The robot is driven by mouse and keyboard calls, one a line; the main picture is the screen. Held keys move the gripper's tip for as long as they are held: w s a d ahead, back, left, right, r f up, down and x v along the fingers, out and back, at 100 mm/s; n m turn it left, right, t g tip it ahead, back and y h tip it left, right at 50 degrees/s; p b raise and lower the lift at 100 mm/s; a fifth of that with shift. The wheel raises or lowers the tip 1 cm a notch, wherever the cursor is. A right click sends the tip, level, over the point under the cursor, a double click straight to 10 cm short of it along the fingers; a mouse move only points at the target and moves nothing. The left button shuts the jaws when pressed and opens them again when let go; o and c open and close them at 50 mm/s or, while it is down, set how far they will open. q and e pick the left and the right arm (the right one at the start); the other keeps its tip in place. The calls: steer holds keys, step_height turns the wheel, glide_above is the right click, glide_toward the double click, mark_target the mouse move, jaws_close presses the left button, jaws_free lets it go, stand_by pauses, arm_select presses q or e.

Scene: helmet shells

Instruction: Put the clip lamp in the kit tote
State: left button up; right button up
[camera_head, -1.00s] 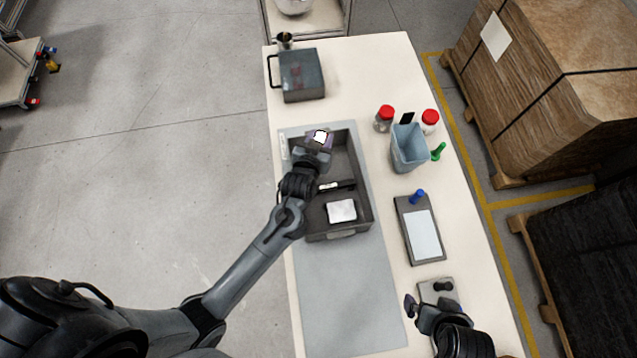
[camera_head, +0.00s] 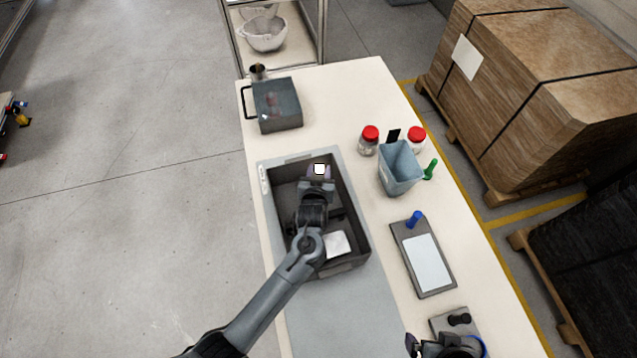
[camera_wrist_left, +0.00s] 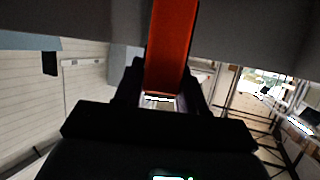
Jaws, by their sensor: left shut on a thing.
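The kit tote (camera_head: 347,266) is the open grey bin on the table in the head view. Whether the lamp touches the tote floor or wall I cannot tell. My right gripper (camera_head: 440,346) is cut off at the bottom edge, and its jaws are unclear.
A white-faced item (camera_head: 337,243) lies in the tote's near part. To the right are a blue-grey cup (camera_head: 400,172), red-lidded jars (camera_head: 369,140) and a flat panel (camera_head: 427,262) with a blue knob. A dark case (camera_head: 278,105) stands behind. The grey mat in front is clear.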

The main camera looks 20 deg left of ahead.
arm_select(q)
step_height(320, 180, down, 4)
steer(key=shift+r, duration=0.2)
steer(key=shift+f, duration=0.1)
steer(key=shift+f+b, duration=0.15)
steer(key=shift+b, duration=0.2)
steer(key=o, duration=1.1)
steer(key=shift+s+r, duration=0.15)
steer(key=shift+r, duration=0.1)
steer(key=shift+s+d+r, duration=0.1)
steer(key=shift+s+r, duration=0.05)
steer(key=shift+s, duration=0.15)
steer(key=p+v, duration=0.1)
steer(key=v, duration=1)
steer(key=shift+p, duration=0.35)
